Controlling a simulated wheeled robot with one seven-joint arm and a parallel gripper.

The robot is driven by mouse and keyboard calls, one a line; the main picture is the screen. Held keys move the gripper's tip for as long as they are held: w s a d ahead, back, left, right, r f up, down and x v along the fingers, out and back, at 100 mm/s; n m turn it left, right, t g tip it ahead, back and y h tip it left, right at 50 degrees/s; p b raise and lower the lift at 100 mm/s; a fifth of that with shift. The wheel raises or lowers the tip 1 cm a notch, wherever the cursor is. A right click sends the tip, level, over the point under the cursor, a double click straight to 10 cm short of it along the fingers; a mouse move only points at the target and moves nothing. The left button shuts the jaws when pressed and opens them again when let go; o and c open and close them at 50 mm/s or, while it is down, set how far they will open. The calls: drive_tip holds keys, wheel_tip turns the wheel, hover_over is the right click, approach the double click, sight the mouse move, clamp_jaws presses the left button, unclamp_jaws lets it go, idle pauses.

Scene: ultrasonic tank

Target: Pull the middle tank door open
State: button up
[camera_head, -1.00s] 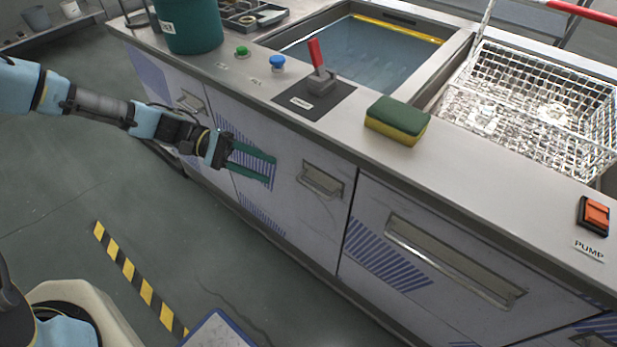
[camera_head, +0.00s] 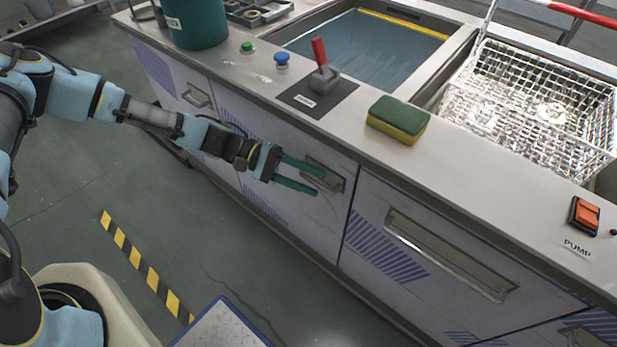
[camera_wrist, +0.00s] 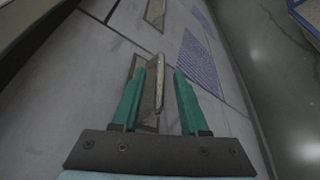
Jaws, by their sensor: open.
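The middle tank door (camera_head: 288,217) is a light panel with blue stripes below the counter, and it looks shut. Its recessed metal handle (camera_head: 329,175) sits near the door's upper right. My gripper (camera_head: 315,182) has two green fingers, open, pointing at the handle in the head view and partly covering it. In the wrist view the handle (camera_wrist: 156,82) lies ahead between the spread fingers of my gripper (camera_wrist: 160,80). I cannot tell whether the fingers touch the handle.
A wider drawer front with a long handle (camera_head: 450,258) is to the right. On the counter are a red lever (camera_head: 320,65), a sponge (camera_head: 398,120), a blue button (camera_head: 281,60) and a wire basket (camera_head: 530,105). The floor before the doors is clear near the striped tape (camera_head: 145,268).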

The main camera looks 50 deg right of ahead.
clamp_jaws()
idle(1.4)
